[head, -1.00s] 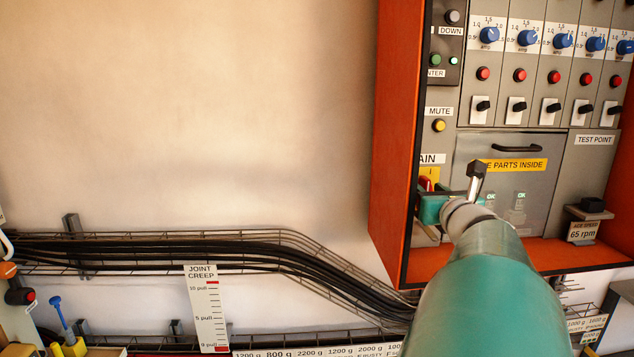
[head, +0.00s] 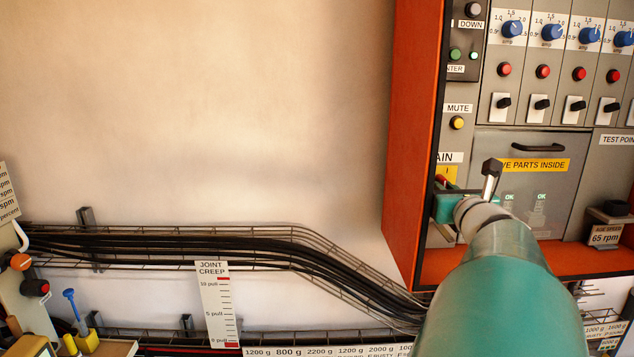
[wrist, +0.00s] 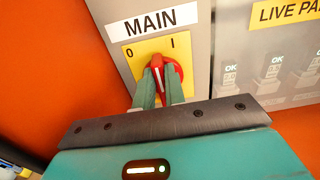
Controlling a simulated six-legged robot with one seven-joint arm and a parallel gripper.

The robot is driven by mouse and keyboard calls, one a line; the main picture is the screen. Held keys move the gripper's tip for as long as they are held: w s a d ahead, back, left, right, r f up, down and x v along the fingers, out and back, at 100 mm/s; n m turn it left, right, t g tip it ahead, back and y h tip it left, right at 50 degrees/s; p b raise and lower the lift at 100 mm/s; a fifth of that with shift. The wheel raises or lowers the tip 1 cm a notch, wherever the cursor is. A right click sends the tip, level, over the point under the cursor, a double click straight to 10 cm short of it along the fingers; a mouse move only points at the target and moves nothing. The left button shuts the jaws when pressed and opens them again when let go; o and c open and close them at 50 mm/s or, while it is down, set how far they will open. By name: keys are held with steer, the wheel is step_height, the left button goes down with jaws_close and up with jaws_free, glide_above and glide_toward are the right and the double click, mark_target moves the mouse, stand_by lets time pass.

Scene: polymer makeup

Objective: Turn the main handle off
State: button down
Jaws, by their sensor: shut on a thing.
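The main handle (wrist: 160,66) is a red rotary handle with a white line, on a yellow plate (wrist: 133,66) under the MAIN label (wrist: 152,22). The plate is marked 0 on the left and I on the right. The white line runs nearly upright in the wrist view and seems to lie between the two marks. My gripper (wrist: 159,78) is shut on the handle, one teal finger on each side, hiding its lower part. In the head view my gripper (head: 447,206) reaches the cabinet's lower left corner and covers most of the handle.
The orange cabinet wall (head: 413,150) stands close on the left of the handle. A grey LIVE PARTS INSIDE door (head: 560,195) with a black pull is on the right. The yellow MUTE button (head: 457,123) is above. A wire cable tray (head: 180,245) runs along the wall below left.

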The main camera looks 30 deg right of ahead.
steer(key=shift+w+a+n, duration=0.1)
steer(key=shift+a+n, duration=0.05)
steer(key=shift+n, duration=0.55)
steer(key=c, duration=1.5)
jaws_free()
steer(key=shift+w, duration=0.1)
steer(key=shift+o, duration=0.2)
steer(key=shift+s, duration=0.2)
